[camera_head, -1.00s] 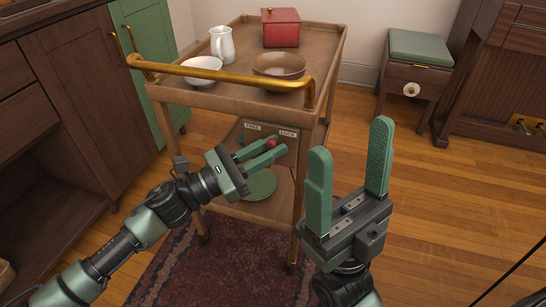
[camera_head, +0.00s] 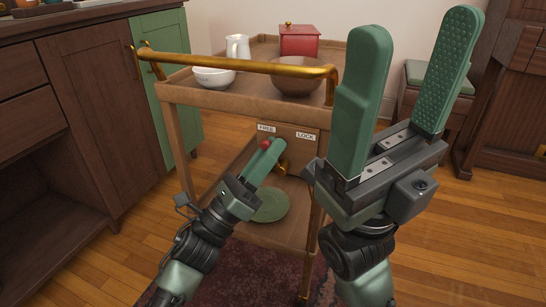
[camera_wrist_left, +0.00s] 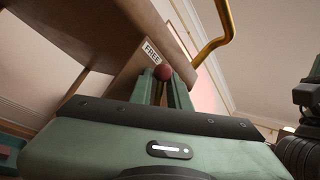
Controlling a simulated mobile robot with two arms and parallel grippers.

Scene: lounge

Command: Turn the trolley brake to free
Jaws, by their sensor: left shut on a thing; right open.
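The trolley (camera_head: 245,100) stands ahead, with a brake panel (camera_head: 303,150) under its top. The panel has a FREE label (camera_head: 266,128) on the left and a LOCK label (camera_head: 305,136) on the right. The brake lever's red knob (camera_head: 265,145) is just below FREE, its brass base (camera_head: 282,168) lower right, partly hidden by my fingers. My left gripper (camera_head: 268,151) is shut on the lever; in the left wrist view the red knob (camera_wrist_left: 163,73) shows at the fingertips, near FREE (camera_wrist_left: 152,52). My right gripper (camera_head: 412,75) is open and empty, close to the camera.
The trolley top holds a white jug (camera_head: 238,47), white bowl (camera_head: 213,77), brown bowl (camera_head: 297,78) and red box (camera_head: 299,40). A brass handle (camera_head: 240,65) runs along its near edge. A green plate (camera_head: 270,205) is on the lower shelf. Cabinets (camera_head: 90,120) stand left.

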